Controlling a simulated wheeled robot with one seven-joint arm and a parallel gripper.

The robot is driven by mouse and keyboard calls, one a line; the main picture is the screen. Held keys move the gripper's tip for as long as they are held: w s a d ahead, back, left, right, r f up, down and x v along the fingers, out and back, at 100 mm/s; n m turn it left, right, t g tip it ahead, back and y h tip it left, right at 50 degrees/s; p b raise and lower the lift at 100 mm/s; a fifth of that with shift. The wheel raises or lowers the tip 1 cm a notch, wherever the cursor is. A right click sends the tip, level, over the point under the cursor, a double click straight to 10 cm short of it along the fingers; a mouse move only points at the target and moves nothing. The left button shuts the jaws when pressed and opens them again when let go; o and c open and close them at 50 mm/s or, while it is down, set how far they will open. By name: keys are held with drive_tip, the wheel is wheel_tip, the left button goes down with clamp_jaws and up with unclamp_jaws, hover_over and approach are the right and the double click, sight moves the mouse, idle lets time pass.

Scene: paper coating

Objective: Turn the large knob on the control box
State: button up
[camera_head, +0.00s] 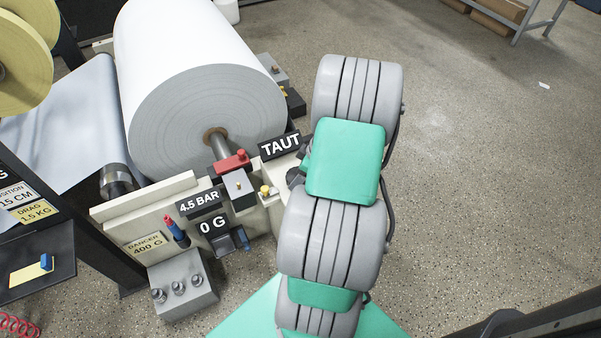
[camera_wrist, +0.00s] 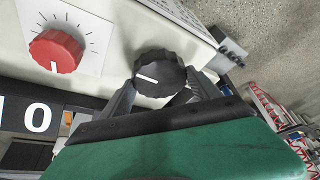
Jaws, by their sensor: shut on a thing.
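A large black knob (camera_wrist: 160,73) with a white pointer line sits on the pale control box (camera_wrist: 115,75) in the wrist view. The pointer line lies nearly level and points left. My gripper (camera_wrist: 163,88) has one dark finger on each side of the knob and is shut on it. A red knob (camera_wrist: 56,51) with a white pointer and printed tick marks is to the left on the same panel. In the head view my arm covers the area of the gripper, and the knob does not show there.
A large white paper roll (camera_head: 205,85) stands left of my arm in the head view. A TAUT sign (camera_head: 280,145) and a 4.5 BAR sign (camera_head: 200,202) are close by. A grey box with several small knobs (camera_head: 183,285) is lower left. The floor at right is open.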

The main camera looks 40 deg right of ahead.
drive_tip(key=o, duration=1.4)
drive_tip(key=shift+c, duration=0.2)
drive_tip(key=p+v, duration=0.1)
drive_tip(key=v, duration=0.6)
drive_tip(key=shift+s+r, duration=0.15)
drive_tip(key=shift+r, duration=0.25)
